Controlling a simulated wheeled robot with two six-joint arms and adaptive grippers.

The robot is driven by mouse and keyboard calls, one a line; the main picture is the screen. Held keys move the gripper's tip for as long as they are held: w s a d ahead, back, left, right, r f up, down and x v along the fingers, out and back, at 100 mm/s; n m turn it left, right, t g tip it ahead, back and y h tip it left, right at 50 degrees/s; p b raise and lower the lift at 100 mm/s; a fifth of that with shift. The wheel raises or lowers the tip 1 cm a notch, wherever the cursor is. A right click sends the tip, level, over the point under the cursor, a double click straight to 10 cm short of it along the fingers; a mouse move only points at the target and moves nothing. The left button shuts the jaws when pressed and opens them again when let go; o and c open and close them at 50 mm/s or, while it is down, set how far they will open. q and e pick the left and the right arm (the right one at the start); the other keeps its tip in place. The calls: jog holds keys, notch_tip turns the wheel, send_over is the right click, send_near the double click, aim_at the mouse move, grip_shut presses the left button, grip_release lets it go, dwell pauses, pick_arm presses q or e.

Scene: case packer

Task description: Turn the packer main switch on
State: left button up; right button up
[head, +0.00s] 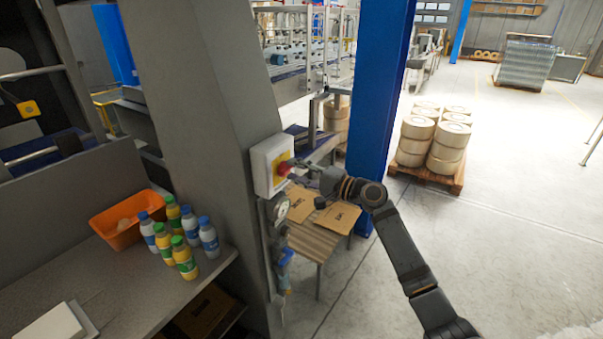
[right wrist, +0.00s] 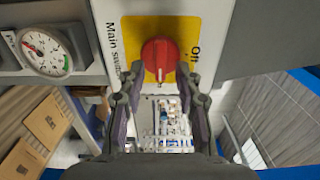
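The packer main switch is a pale box (head: 262,170) on the side of a grey column, with a yellow plate and a red knob (head: 284,168). In the right wrist view, the red knob (right wrist: 160,57) sits on the yellow plate (right wrist: 188,30). "Main switch" is printed at left and "Off" at right, both turned sideways. My right gripper (head: 298,169) is at the front of the switch. In its wrist view, its fingers (right wrist: 160,78) are spread, one at each side of the knob's lower edge; I cannot tell whether they touch it. My left gripper is out of view.
A round gauge (right wrist: 45,52) is mounted beside the switch. Several bottles (head: 178,240) and an orange bin (head: 120,220) stand on the shelf at left. A slatted table (head: 318,238) with cardboard and a blue post (head: 378,90) are behind my right arm. Open floor lies at right.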

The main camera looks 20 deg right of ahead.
jog(key=v, duration=1.1)
jog(key=shift+s+d, duration=0.25)
jog(key=shift+s+d, duration=0.1)
